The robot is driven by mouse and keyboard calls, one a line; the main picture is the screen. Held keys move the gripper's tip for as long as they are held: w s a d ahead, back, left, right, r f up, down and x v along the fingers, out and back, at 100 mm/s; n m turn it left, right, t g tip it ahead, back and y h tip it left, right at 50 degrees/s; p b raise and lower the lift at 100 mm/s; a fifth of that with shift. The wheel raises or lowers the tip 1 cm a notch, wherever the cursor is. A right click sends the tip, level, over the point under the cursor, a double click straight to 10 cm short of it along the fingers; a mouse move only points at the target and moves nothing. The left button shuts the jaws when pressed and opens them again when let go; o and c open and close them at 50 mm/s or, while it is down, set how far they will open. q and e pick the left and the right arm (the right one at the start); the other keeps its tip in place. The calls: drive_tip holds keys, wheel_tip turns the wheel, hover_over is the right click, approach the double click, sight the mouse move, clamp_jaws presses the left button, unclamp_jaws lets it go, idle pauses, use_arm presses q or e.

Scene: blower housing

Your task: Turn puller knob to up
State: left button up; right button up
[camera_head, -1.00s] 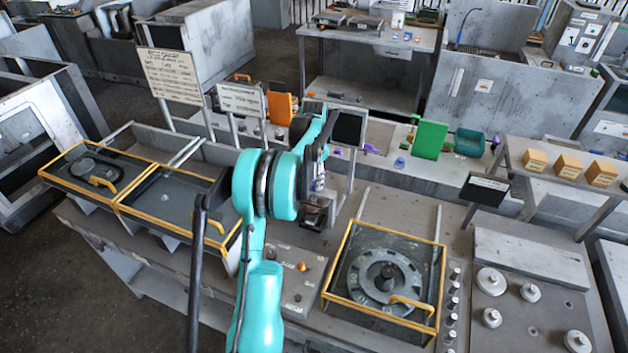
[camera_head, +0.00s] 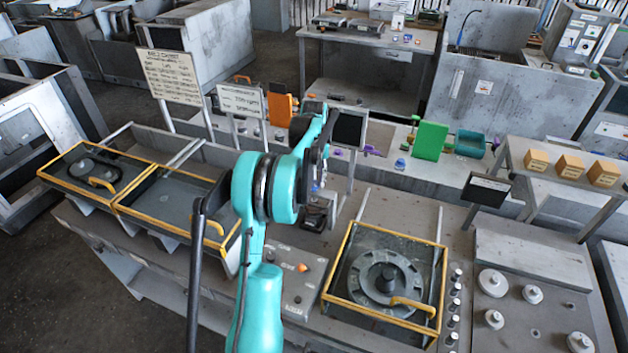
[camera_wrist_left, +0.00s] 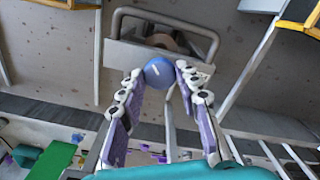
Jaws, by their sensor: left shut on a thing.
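The puller knob appears to be the blue ball (camera_wrist_left: 158,72) with a small white mark, in the left wrist view. It sits in front of a grey block with a metal loop handle (camera_wrist_left: 165,20). My left gripper (camera_wrist_left: 159,78) has its two purple-padded fingers on both sides of the ball, fingertips against it. In the head view the left gripper (camera_head: 318,183) is mostly behind my teal arm, above the bench, and the knob there is too small or hidden to make out clearly. My right gripper is in neither view.
A yellow-framed tray (camera_head: 340,290) with a round grey part stands right of my arm. Two more yellow-framed trays (camera_head: 118,208) are at the left. A control panel (camera_head: 300,275) with an orange knob lies near my arm. A small black screen (camera_head: 350,128) stands close behind the gripper.

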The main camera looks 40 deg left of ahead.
sight(314, 183)
use_arm(q)
drive_tip(key=n, duration=1.3)
drive_tip(key=shift+n, duration=0.3)
drive_tip(key=n, duration=0.7)
drive_tip(key=shift+b, duration=0.3)
drive_tip(key=n, duration=0.6)
drive_tip(key=shift+n, duration=0.4)
drive_tip(key=o, duration=1.2)
drive_tip(key=shift+c, duration=0.2)
drive_tip(key=shift+r, duration=0.1)
wheel_tip(314, 183, up, 12)
